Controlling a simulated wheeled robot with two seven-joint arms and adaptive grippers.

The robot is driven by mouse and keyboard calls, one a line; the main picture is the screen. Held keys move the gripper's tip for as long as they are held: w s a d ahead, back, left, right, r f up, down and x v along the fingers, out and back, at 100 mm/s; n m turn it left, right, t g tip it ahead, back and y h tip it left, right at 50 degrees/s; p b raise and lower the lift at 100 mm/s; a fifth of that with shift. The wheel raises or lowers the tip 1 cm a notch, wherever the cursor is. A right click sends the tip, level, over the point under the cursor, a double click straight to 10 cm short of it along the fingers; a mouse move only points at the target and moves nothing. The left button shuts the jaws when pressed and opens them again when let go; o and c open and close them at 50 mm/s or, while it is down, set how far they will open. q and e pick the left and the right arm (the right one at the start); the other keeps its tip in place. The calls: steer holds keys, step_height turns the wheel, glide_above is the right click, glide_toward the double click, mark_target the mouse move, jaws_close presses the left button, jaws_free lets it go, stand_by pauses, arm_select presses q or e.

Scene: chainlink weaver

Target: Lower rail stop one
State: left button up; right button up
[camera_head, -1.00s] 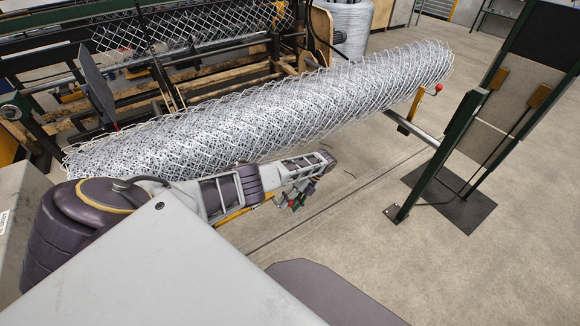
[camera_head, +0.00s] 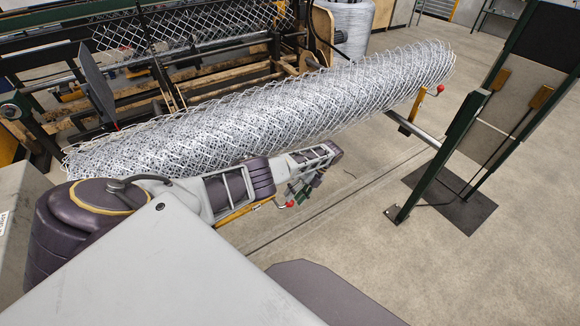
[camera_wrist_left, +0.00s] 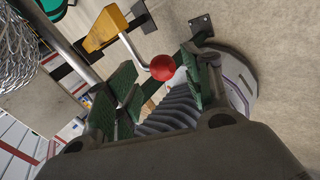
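Two yellow rail stops with red ball knobs show in the head view. The far one (camera_head: 414,104) stands upright at the right end of the wire mesh roll. The near one (camera_head: 243,212) is partly hidden under my left arm, with its red knob (camera_head: 290,204) just below my left gripper (camera_head: 305,184). In the left wrist view a yellow stop (camera_wrist_left: 103,28) has a bent metal handle ending in a red knob (camera_wrist_left: 163,67). My left gripper (camera_wrist_left: 158,75) is open, its green-padded fingers to either side of the knob in this view; contact is unclear. My right gripper is out of view.
The wire mesh roll (camera_head: 270,105) lies along the far side of my left arm. A green post frame (camera_head: 440,157) stands at the right. The weaving machine (camera_head: 150,90) is behind. Open concrete floor (camera_head: 345,225) lies in front of the roll.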

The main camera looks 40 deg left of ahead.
arm_select(q)
steer(key=v, duration=0.6)
steer(key=shift+r, duration=0.35)
steer(key=shift+w, duration=0.1)
steer(key=shift+w, duration=0.1)
stand_by(0.6)
